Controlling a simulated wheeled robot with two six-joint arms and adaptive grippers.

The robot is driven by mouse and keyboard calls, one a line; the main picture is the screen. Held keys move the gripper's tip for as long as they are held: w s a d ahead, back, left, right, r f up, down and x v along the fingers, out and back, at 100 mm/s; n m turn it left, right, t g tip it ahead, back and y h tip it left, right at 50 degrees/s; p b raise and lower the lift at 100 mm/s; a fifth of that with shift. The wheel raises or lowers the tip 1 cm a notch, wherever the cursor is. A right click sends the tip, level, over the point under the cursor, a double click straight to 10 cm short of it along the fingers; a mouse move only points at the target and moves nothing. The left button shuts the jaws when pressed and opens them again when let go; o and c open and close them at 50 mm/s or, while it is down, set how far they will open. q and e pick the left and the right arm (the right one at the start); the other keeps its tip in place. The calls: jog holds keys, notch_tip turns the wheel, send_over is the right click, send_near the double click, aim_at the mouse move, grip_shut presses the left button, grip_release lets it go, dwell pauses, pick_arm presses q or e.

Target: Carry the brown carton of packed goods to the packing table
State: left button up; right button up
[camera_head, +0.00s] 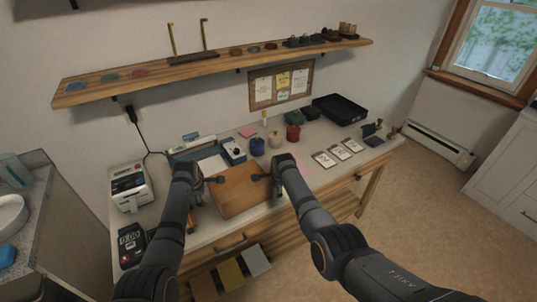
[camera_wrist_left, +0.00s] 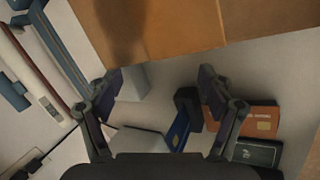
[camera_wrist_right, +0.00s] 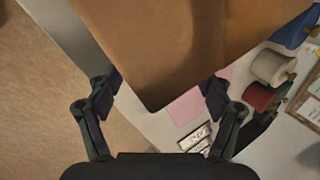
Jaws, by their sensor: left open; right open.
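The brown carton (camera_head: 238,190) is on the white-topped packing table (camera_head: 325,133), between my two grippers and near the front edge. Its closed top faces up. My left gripper (camera_head: 207,182) is at the carton's left side, open; in the left wrist view the carton (camera_wrist_left: 180,25) lies beyond the spread fingertips (camera_wrist_left: 160,80). My right gripper (camera_head: 268,177) is at its right side, open; in the right wrist view the carton's corner (camera_wrist_right: 155,60) reaches between the spread fingers (camera_wrist_right: 162,85). I cannot tell whether any finger touches it. The carton's underside is hidden.
A label printer (camera_head: 130,187) and a dark card terminal (camera_head: 132,243) stand left. Blue and red spools (camera_head: 293,133), white cards (camera_head: 338,151) and a black tray (camera_head: 340,109) lie behind and right. A wooden shelf (camera_head: 220,67) hangs above. Floor (camera_head: 430,220) is clear at right.

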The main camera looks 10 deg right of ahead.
pick_arm(q)
jog(key=v, duration=0.9)
pick_arm(e)
jog(key=v, duration=1.2)
pick_arm(q)
jog(key=shift+s+r, duration=0.15)
pick_arm(e)
jog(key=shift+s, duration=0.1)
